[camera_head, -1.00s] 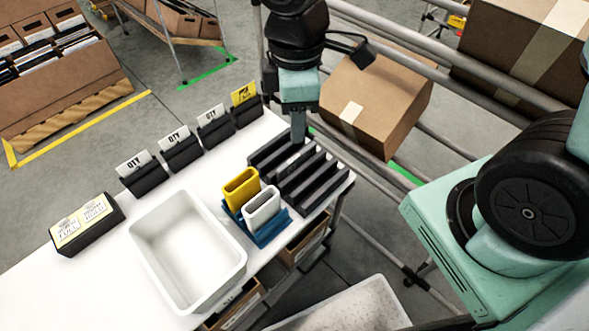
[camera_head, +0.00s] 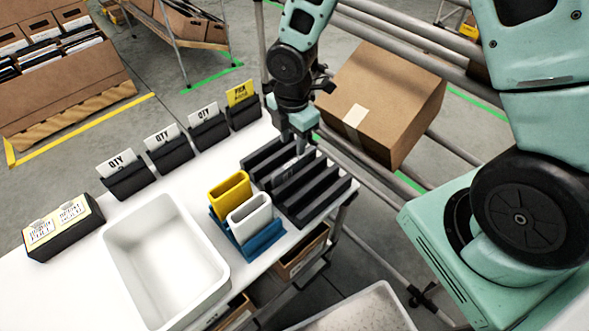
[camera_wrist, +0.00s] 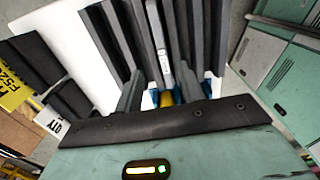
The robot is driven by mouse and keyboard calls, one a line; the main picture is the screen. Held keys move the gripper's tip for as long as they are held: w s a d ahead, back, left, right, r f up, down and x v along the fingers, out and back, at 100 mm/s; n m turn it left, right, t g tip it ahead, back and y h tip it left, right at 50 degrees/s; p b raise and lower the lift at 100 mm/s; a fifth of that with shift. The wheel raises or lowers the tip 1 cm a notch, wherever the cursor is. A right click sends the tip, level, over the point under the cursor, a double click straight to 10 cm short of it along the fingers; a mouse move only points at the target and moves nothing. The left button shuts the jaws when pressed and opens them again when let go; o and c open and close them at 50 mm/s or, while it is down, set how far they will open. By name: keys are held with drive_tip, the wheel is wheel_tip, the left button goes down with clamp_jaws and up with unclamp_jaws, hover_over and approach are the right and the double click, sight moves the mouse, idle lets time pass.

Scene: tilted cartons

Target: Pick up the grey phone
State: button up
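The grey phone (camera_wrist: 158,45) stands on edge in a slot of the black slotted rack (camera_wrist: 210,35), seen from above in the wrist view. In the head view the phone (camera_head: 287,168) shows only in part in the rack (camera_head: 318,203), below my gripper. My gripper (camera_wrist: 160,85) is open, with one finger on each side of the phone's line in the wrist view. In the head view my gripper (camera_head: 300,143) points down just above the back part of the rack. I cannot tell whether the fingers touch the phone.
Yellow (camera_head: 230,193) and white (camera_head: 250,217) holders stand in a blue base (camera_head: 262,245) close to the rack. A white bin (camera_head: 143,262) and several black card holders (camera_head: 168,152) stand on the white table. A cardboard box (camera_head: 388,95) is behind the rack.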

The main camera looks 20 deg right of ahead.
sight(295, 160)
drive_tip(key=shift+s+d+f, duration=0.1)
drive_tip(key=shift+f, duration=1.55)
drive_tip(key=shift+s+d+f, duration=0.1)
drive_tip(key=shift+f, duration=1.5)
clamp_jaws()
